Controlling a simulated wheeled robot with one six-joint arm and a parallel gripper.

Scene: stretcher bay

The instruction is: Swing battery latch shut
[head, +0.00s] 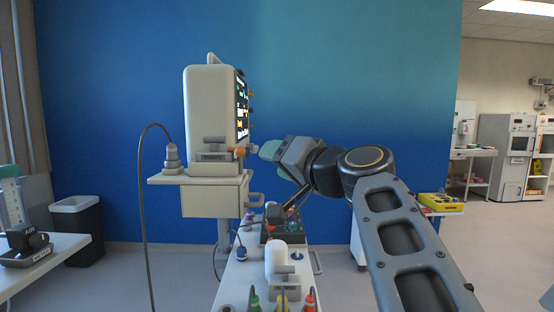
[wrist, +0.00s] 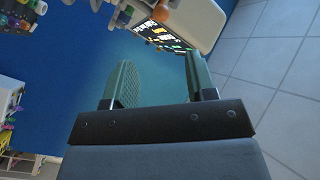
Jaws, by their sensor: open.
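The pale monitor (head: 209,105) stands on a shelf at the left of centre, with its lit screen (head: 242,108) facing right. On its lower side is a grey lever-like part (head: 212,147) with an orange knob (head: 238,150); I cannot tell for sure that this is the battery latch. My gripper (head: 268,150) is just right of the monitor's lower edge, apart from the grey part. In the wrist view my gripper (wrist: 160,80) has its two green pads spread wide with nothing between them. The monitor's screen (wrist: 163,36) shows beyond the fingertips there.
Below my gripper a narrow pale cart top (head: 245,275) holds several coloured connectors and a white device (head: 283,262). A dark cable (head: 141,200) hangs left of the shelf (head: 165,180). A black bin (head: 77,225) stands at the left. The blue wall is behind.

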